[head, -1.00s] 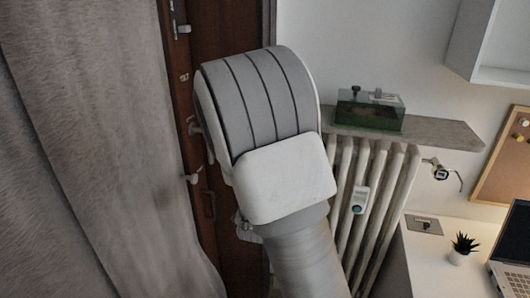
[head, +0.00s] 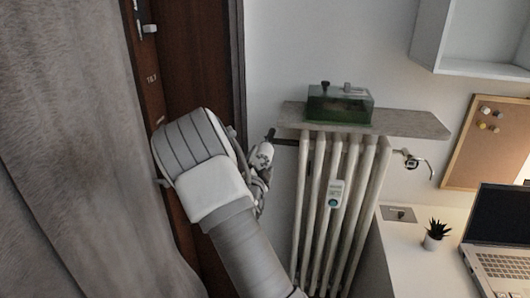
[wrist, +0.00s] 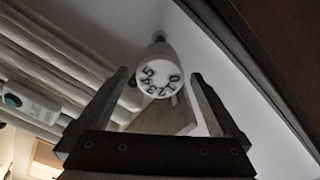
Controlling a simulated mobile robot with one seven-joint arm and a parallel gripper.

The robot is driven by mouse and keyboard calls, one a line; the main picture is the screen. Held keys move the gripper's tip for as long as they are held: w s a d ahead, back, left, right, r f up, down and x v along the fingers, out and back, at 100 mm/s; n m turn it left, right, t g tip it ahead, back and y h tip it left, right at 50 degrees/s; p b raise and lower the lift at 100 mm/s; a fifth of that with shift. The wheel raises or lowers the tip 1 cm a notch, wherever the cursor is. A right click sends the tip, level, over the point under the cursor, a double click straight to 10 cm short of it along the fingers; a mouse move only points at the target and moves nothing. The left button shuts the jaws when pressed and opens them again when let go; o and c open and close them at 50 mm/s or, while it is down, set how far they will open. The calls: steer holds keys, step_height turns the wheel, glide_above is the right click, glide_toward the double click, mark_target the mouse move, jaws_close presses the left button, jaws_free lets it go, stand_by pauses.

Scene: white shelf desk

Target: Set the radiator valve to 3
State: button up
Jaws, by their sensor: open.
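The radiator valve (wrist: 160,82) is a round white knob with black numerals 0 to 5 on its face, at the upper middle of the wrist view. No pointer mark is clear to me, so I cannot tell its setting. My gripper (wrist: 160,75) is open, with one dark finger left of the knob and one right of it in the picture. No contact shows, and I cannot tell the depth gap. The radiator (head: 330,220) is white and ribbed. In the head view my gripper end is at its upper left, where arm and valve are hard to separate.
A stone shelf (head: 415,122) with a green glass box (head: 340,105) sits above the radiator. A small meter (head: 335,193) is on its front ribs. A brown door (head: 205,80) and grey curtain (head: 70,150) are left. The desk (head: 420,262) holds a plant and laptop.

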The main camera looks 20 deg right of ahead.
steer(key=shift+x, duration=2.95)
steer(key=c, duration=1.3)
